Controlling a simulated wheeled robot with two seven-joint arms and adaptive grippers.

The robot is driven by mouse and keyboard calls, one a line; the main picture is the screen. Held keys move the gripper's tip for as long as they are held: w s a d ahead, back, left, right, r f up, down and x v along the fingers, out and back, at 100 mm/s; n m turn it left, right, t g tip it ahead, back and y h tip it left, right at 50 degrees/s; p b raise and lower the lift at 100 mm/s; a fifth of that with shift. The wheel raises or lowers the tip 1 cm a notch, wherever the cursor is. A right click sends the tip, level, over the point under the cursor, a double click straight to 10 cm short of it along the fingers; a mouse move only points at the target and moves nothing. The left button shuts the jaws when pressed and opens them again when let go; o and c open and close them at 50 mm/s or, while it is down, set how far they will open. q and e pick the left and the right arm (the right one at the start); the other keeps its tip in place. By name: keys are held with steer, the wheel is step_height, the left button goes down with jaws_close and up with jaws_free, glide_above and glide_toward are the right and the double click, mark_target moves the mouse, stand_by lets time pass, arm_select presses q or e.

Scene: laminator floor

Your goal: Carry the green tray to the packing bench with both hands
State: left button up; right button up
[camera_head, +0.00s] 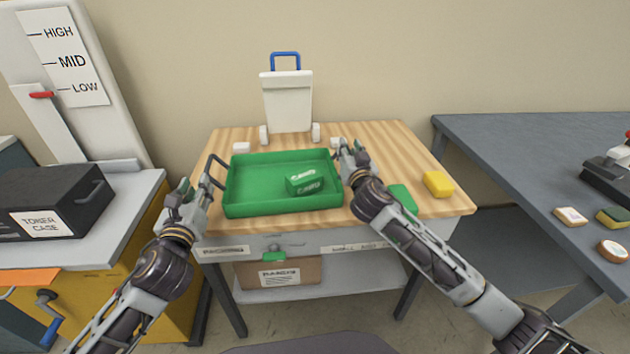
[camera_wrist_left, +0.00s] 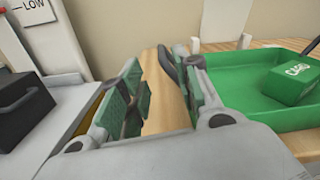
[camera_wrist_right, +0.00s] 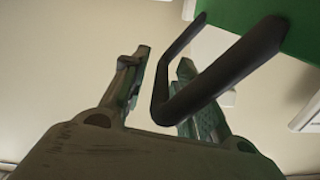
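The green tray (camera_head: 240,205) sits on the wood-topped table (camera_head: 410,150), with a green box marked CARD (camera_head: 305,180) inside it. It has a dark handle (camera_head: 214,165) at its left end and another dark handle (camera_wrist_right: 240,65) at its right end. My left gripper (camera_head: 194,192) is at the left handle, its fingers apart; in the left wrist view the handle (camera_wrist_left: 168,65) shows close by the right-hand finger. My right gripper (camera_head: 348,150) is at the right handle. In the right wrist view its fingers are apart, with the handle bar passing between them and across one finger.
A white wheeled case (camera_head: 287,100) with a blue handle stands behind the tray. A yellow block (camera_head: 438,184) and a green block (camera_head: 402,198) lie right of it. A grey bench (camera_head: 540,150) stands at right; a black toner case (camera_head: 50,200) sits on the left counter.

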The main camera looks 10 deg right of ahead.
steer(key=s, duration=1.2)
steer(key=shift+a, duration=0.25)
stand_by(0.5)
stand_by(0.4)
